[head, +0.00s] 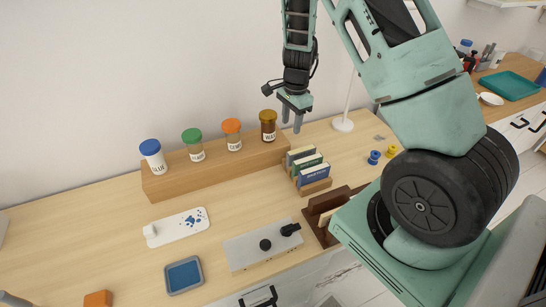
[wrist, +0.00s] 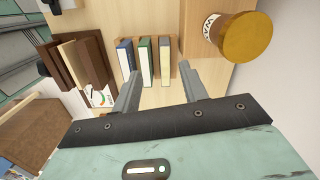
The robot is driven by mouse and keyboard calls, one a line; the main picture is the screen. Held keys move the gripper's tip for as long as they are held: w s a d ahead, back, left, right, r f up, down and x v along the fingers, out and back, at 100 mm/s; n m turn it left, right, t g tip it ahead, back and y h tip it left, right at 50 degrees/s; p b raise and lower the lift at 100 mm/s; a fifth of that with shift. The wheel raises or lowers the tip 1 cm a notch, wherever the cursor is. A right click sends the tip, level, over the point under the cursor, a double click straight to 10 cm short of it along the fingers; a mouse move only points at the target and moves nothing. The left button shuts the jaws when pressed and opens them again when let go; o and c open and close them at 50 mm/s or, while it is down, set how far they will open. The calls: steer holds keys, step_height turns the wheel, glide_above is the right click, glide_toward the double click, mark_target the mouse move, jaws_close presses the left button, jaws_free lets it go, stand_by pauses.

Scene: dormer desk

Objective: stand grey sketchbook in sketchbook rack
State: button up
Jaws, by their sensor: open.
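My gripper (head: 291,121) is open and empty, its fingers pointing down above the desk. In the wrist view its fingertips (wrist: 160,76) lie either side of a light wooden holder with upright books. A blue book (head: 314,176), a green book (head: 308,165) and a greyish book with a yellowish edge (head: 299,154) stand in it. The greyish one, at the right of the row in the wrist view (wrist: 165,58), may be the grey sketchbook; I cannot tell for certain. A dark brown slotted rack (head: 318,208), partly hidden by my arm, may be the sketchbook rack; it also shows in the wrist view (wrist: 72,62).
A wooden ledge (head: 220,167) carries several jars, including an amber jar (head: 268,126) close to my gripper. A grey box with black knobs (head: 262,246), a white board (head: 178,228) and a blue tray (head: 184,275) lie left of the racks. Small spools (head: 374,157) sit behind.

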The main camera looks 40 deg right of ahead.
steer(key=s+a+r+n+y, duration=0.1)
steer(key=s+a+r+n, duration=0.15)
steer(key=a, duration=0.45)
steer(key=s+a+r+n, duration=0.1)
steer(key=a+r+n, duration=0.3)
steer(key=a, duration=0.3)
steer(key=s+a+r+n+y, duration=0.15)
steer(key=a+r+n, duration=0.25)
steer(key=a, duration=0.4)
steer(key=s+a+r+n, duration=0.2)
steer(key=s+a+n, duration=0.1)
steer(key=s+n, duration=0.2)
steer(key=s+a+r+n+h, duration=0.1)
steer(key=s+a+r+n, duration=0.2)
steer(key=s, duration=0.6)
steer(key=s+a+r+n+h, duration=0.1)
steer(key=s+a+r+n, duration=0.1)
steer(key=s+a+n, duration=0.2)
steer(key=s+n, duration=0.3)
steer(key=n, duration=0.1)
steer(key=shift+s+a+r, duration=0.2)
steer(key=shift+r, duration=0.05)
steer(key=shift+h, duration=0.25)
step_height(320, 180, down, 2)
steer(key=shift+f+b, duration=0.1)
steer(key=shift+b, duration=1.05)
